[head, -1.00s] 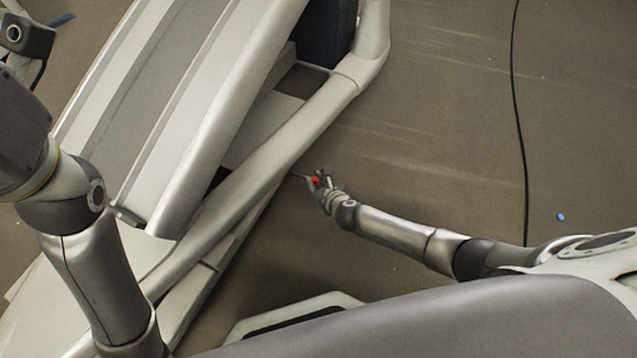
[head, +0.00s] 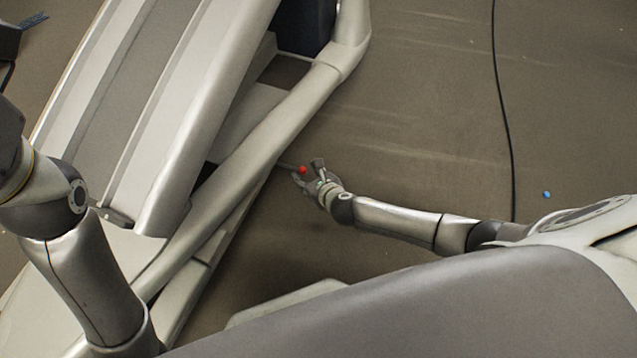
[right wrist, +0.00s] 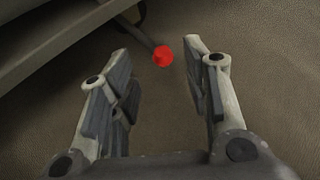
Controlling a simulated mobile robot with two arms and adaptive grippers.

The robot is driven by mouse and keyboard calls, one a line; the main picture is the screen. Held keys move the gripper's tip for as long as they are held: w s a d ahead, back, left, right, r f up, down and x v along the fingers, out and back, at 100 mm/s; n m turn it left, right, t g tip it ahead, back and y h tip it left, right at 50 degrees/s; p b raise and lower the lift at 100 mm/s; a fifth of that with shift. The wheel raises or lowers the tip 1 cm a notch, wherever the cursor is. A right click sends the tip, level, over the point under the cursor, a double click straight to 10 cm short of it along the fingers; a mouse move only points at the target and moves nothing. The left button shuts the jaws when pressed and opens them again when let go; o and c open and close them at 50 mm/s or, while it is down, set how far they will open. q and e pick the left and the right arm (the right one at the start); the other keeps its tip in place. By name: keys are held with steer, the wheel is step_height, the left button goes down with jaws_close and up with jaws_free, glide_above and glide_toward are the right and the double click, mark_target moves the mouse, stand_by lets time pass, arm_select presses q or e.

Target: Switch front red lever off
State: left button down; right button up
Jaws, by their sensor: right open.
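The front red lever (head: 303,170) is a thin rod with a red knob, sticking out from under the machine's light side tube. In the right wrist view the red knob (right wrist: 163,56) lies just beyond the fingertips, between the lines of the two fingers. My right gripper (head: 308,170) is open and empty, with its fingers on either side of the knob in the head view. It also shows open in the right wrist view (right wrist: 162,62). I cannot tell whether a finger touches the knob. My left arm comes in at the left, but its gripper is not clearly shown.
The large pale elliptical machine (head: 215,110) fills the left and middle, with its side tube (head: 250,150) close to the lever. A black cable (head: 504,110) runs along the brown floor. A small blue bit (head: 546,194) lies at the right. The floor right of the lever is clear.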

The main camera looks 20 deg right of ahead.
steer(key=v, duration=0.8)
steer(key=shift+r, duration=0.2)
